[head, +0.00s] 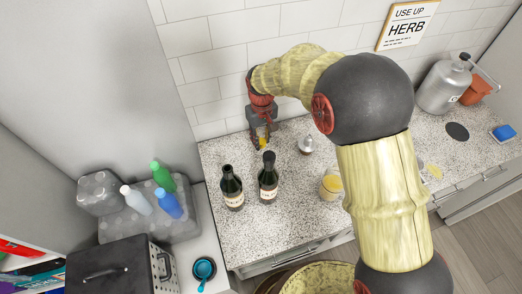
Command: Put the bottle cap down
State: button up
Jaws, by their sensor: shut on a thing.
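My gripper (262,142) is shut and hangs low over the back of the speckled counter (300,215), near the tiled wall. A small yellow thing (263,143) shows at its fingertips, which I take for the bottle cap; its shape is too small to make out. I cannot tell whether it touches the counter. Two dark bottles with pale labels, a left one (232,190) and a right one (268,180), stand upright in front of my gripper. Whether either has a cap on is not clear.
A small metal-topped jar (305,145) stands right of my gripper, and a yellow jar (331,186) further forward. A large grey metal bottle (443,85) stands far right. Coloured bottles (163,177) and a box grater (163,268) are at left. Bare counter lies around the dark bottles.

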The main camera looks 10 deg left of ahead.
aim_at(261, 155)
jog(key=shift+f+b, duration=0.35)
jog(key=shift+f, duration=2.85)
jog(key=shift+f, duration=0.1)
jog(key=o, duration=0.7)
jog(key=shift+o, duration=0.3)
notch_tip(261, 155, up, 12)
jog(key=shift+r+p, duration=0.1)
jog(key=shift+p, duration=0.75)
